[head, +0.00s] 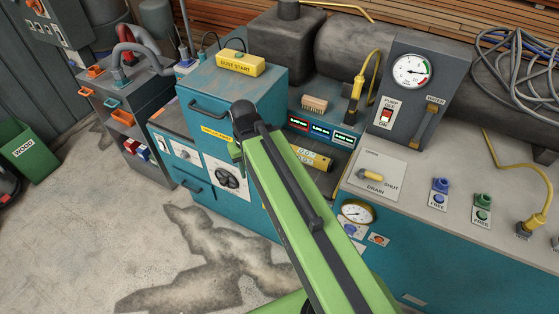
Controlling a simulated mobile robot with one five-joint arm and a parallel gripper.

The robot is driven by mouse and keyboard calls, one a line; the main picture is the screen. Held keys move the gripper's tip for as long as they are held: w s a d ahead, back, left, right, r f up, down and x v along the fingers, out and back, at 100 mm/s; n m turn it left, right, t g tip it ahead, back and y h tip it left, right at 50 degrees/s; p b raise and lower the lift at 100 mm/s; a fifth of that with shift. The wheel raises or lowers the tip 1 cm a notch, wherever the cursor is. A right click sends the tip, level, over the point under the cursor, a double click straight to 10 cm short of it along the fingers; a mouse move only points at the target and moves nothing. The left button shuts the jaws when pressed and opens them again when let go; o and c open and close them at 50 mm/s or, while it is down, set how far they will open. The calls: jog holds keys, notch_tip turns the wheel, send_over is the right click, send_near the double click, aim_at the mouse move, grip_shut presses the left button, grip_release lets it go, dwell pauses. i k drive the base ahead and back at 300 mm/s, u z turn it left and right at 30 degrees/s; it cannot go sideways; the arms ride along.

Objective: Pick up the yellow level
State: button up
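A yellow level (312,158) lies in the recessed dark shelf of the teal machine, below the small displays. It is a short yellow bar with a pale marked window. My green and black arm rises from the bottom of the head view and passes just left of the level. The arm may cover the level's left end. The arm's dark far joint is up and to the left of the level, in front of the teal cabinet. My gripper's fingers do not show, so I cannot tell whether they are open or shut.
A teal cabinet with a yellow dust start box (237,64) stands left of the shelf. A pump panel (415,85) and a drain valve plate (376,176) are to the right. Stained floor is open at left.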

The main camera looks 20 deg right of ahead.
aim_at(317, 162)
jog(key=u, duration=0.45)
jog(key=k, duration=0.95)
jog(key=u, duration=0.2)
jog(key=i, duration=1.5)
jog(key=u, duration=0.05)
